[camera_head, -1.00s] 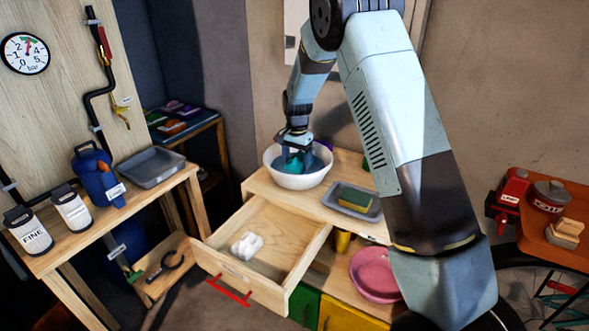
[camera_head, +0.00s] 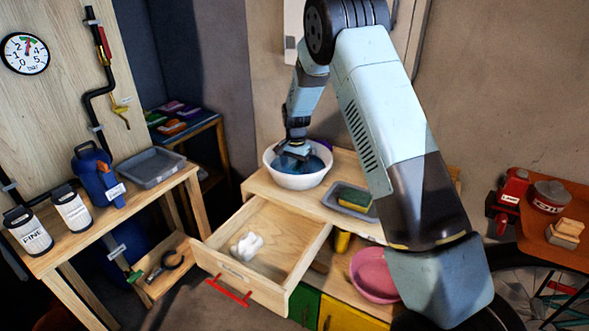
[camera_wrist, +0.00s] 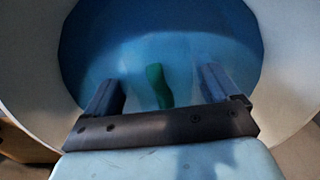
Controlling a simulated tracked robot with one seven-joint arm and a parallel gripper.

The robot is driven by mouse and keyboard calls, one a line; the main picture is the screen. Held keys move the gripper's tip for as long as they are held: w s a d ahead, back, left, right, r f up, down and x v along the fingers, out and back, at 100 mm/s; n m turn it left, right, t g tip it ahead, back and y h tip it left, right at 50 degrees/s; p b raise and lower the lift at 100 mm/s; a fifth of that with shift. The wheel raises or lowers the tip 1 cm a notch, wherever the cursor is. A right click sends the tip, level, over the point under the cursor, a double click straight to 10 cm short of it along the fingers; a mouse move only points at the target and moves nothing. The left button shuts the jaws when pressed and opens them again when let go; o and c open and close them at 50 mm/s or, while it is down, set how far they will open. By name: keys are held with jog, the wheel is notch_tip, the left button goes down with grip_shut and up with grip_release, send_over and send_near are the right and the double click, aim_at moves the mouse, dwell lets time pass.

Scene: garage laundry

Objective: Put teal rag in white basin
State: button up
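The white basin (camera_head: 297,183) stands on the wooden cabinet top and holds blue water. My gripper (camera_head: 291,157) points down into it. In the wrist view my two fingers (camera_wrist: 160,92) are spread apart over the water, inside the basin's rim (camera_wrist: 283,75). A narrow green-teal piece, seemingly the teal rag (camera_wrist: 160,86), shows between the fingers, with a visible gap on each side. It appears to lie in the water, apart from both fingers. In the head view I cannot make out the rag.
A grey tray with a sponge (camera_head: 354,197) sits right of the basin. Below, an open drawer (camera_head: 285,262) holds a crumpled white cloth (camera_head: 246,246). A pink bowl (camera_head: 374,275) is on the lower shelf. A purple item (camera_head: 325,145) is behind the basin.

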aim_at(296, 164)
jog(key=shift+o, duration=0.9)
notch_tip(296, 164, up, 12)
jog(key=s+d+r+n+t, duration=0.1)
jog(key=s+d+r+n, duration=0.1)
jog(key=s+d+r, duration=0.6)
jog(key=s+d+r+n+t, duration=0.15)
jog(key=s+d+r, duration=0.25)
jog(key=s+r, duration=0.75)
jog(key=s+d+r+n+t, duration=0.1)
jog(key=s+d, duration=0.1)
jog(key=s, duration=1)
jog(key=s+d+r+n+t, duration=0.1)
jog(key=s+d+n+t, duration=0.1)
jog(key=s, duration=1)
jog(key=shift+s+d, duration=0.3)
jog(key=shift+d, duration=0.35)
